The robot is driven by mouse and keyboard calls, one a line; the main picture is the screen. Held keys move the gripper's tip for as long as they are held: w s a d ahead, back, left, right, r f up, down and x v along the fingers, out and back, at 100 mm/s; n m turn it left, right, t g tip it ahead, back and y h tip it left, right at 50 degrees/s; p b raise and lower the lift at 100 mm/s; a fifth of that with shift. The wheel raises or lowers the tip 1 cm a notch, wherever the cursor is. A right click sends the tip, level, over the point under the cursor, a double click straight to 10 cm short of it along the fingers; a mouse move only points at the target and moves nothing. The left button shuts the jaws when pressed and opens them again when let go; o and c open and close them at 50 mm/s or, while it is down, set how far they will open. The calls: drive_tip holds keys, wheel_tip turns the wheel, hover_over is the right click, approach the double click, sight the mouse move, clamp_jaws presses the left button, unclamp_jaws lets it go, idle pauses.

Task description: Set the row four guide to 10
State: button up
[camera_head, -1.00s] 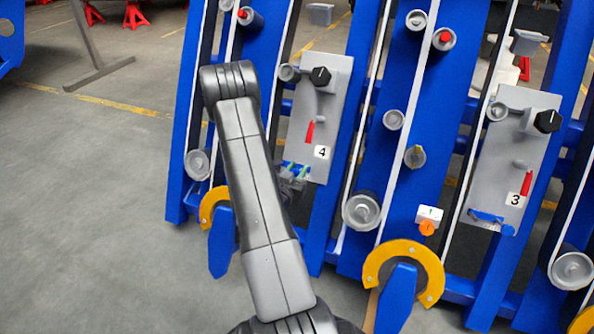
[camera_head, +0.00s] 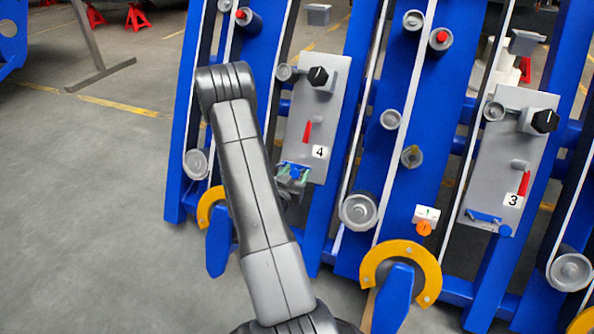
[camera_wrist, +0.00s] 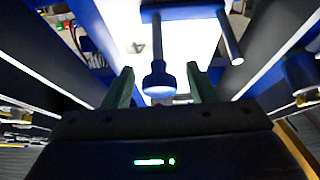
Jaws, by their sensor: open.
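The scale reading is too small to make out.
The row three plate (camera_head: 512,150), with its own black knob and red pointer, stands to the right. Blue frame beams, rollers and yellow curved guards (camera_head: 402,262) crowd around. Open grey floor (camera_head: 85,220) lies to the left.

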drive_tip(key=p+v, duration=0.2)
drive_tip(key=v, duration=1)
drive_tip(key=shift+s, duration=0.2)
drive_tip(key=shift+w, duration=0.15)
drive_tip(key=b+x, duration=0.2)
drive_tip(key=x, duration=1.1)
drive_tip(key=shift+w+d+b, duration=0.1)
drive_tip(key=shift+w+b, duration=0.1)
drive_tip(key=shift+b, duration=0.2)
drive_tip(key=shift+w+r+p, duration=0.1)
drive_tip(key=shift+r+p, duration=0.1)
drive_tip(key=shift+p, duration=0.15)
drive_tip(key=shift+w+a+f, duration=0.1)
drive_tip(key=shift+w+a, duration=0.05)
drive_tip(key=shift+a, duration=0.3)
drive_tip(key=shift+f, duration=0.15)
